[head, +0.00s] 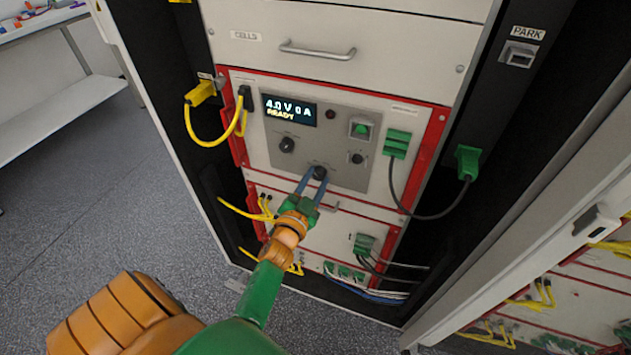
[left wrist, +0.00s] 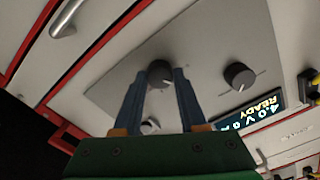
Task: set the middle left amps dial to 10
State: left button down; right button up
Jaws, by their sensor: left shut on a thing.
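The grey control panel (head: 262,140) has a display (head: 289,110) that reads 4.0 V, 0 A, READY. A dark dial (head: 287,145) sits below the display. A second, lower dial (head: 320,171) sits at the panel's bottom edge; its label is too small to read. My left gripper (head: 318,178) is shut on this lower dial, with one blue finger on each side. In the left wrist view the lower dial (left wrist: 160,71) shows between the fingertips, and the other dial (left wrist: 239,76) stands clear to the right. My right gripper is not in view.
A green switch (head: 361,129) and a small knob (head: 357,158) are on the panel's right. A green plug (head: 396,143) with a dark cable is beside it. Yellow cables (head: 190,125) hang at the left. A drawer with a handle (head: 318,51) is above.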

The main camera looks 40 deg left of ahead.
pick_arm(q)
jog(key=shift+m, duration=0.9)
jog(key=shift+c, duration=2.3)
grip_release()
jog(key=v, duration=0.7)
